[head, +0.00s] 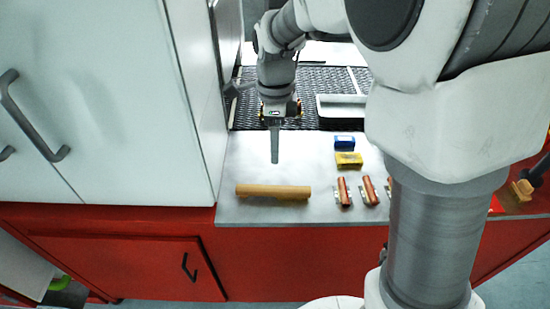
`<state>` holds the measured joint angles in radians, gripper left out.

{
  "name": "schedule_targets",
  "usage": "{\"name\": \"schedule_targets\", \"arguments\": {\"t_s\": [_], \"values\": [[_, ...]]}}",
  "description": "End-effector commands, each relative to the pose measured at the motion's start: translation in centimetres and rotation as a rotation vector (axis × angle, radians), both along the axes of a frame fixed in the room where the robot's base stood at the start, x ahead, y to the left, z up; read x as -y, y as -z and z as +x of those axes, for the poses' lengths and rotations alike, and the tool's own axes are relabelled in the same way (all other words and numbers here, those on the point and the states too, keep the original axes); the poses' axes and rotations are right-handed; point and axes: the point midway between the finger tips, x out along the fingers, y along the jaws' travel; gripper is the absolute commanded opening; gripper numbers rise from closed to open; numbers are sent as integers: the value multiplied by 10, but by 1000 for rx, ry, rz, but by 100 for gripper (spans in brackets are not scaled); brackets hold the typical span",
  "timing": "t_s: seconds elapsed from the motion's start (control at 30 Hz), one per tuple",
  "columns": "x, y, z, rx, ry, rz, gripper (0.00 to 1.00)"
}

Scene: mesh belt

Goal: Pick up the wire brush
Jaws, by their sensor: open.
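No object is clearly recognisable as the wire brush. A brown block with a dark handle (521,190) at the far right, partly cut off by the frame edge, may be it, but I cannot tell. My gripper (274,146) points down above the grey worktop, behind a tan cylinder (273,191) lying near the front edge. It is open, seen side-on with one finger showing, and nothing shows in it.
The grey worktop (240,160) also holds a blue box (344,143), a yellow block (349,160) and several reddish-brown pieces (369,191). A dark mesh belt (310,80) with a pale tray (340,107) lies behind. A white cabinet (110,90) stands left. My arm hides the right middle.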

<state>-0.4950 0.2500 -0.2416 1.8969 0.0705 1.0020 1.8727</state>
Motion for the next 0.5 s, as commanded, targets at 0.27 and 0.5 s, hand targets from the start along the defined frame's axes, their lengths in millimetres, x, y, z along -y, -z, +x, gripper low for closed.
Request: {"name": "schedule_targets", "arguments": {"t_s": [0.27, 0.5], "values": [[1, 52, -1, -7, 1, -3, 70], [1, 101, -1, -5, 2, -3, 70]]}}
